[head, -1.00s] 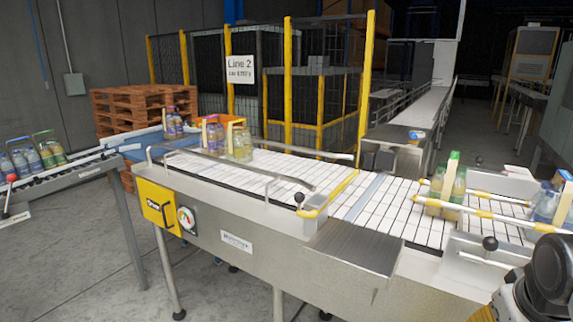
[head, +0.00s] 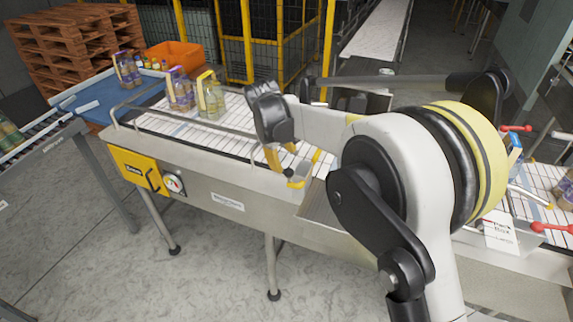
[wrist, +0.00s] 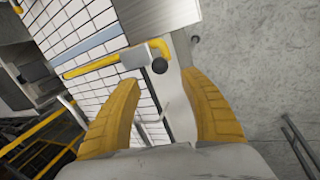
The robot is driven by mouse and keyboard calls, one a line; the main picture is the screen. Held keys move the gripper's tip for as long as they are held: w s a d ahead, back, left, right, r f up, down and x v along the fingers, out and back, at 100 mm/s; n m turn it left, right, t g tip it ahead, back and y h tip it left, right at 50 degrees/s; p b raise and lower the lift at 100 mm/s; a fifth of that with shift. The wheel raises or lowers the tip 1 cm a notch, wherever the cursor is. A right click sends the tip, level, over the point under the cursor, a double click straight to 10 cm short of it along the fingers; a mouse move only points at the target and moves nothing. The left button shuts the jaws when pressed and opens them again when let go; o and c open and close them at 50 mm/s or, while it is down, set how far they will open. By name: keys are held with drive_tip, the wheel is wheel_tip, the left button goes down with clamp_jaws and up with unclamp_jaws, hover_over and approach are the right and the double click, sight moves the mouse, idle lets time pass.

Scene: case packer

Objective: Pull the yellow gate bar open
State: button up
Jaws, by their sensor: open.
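The yellow gate bar (wrist: 90,68) lies across the white slatted conveyor in the wrist view, with a bent end and a dark round knob (wrist: 160,66) near the conveyor's side. In the head view the gate bar (head: 297,184) shows only in part, below and beside my gripper (head: 277,160); my arm hides the rest. My gripper (wrist: 160,88) is open, its two yellow fingers apart. The knob and the bar's bent end appear just beyond the gap between the fingertips. I see nothing held, and no clear contact.
Bottle packs (head: 210,98) stand upstream on the conveyor (head: 180,123), beside a curved metal guide rail. A yellow handle panel (head: 137,170) and a gauge are on its front. A pallet stack (head: 75,45) and orange crate (head: 177,55) stand behind. Floor in front is clear.

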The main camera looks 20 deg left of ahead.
sight(289, 170)
drive_tip(key=p+x, duration=0.1)
drive_tip(key=x, duration=0.8)
drive_tip(key=shift+w+f, duration=0.1)
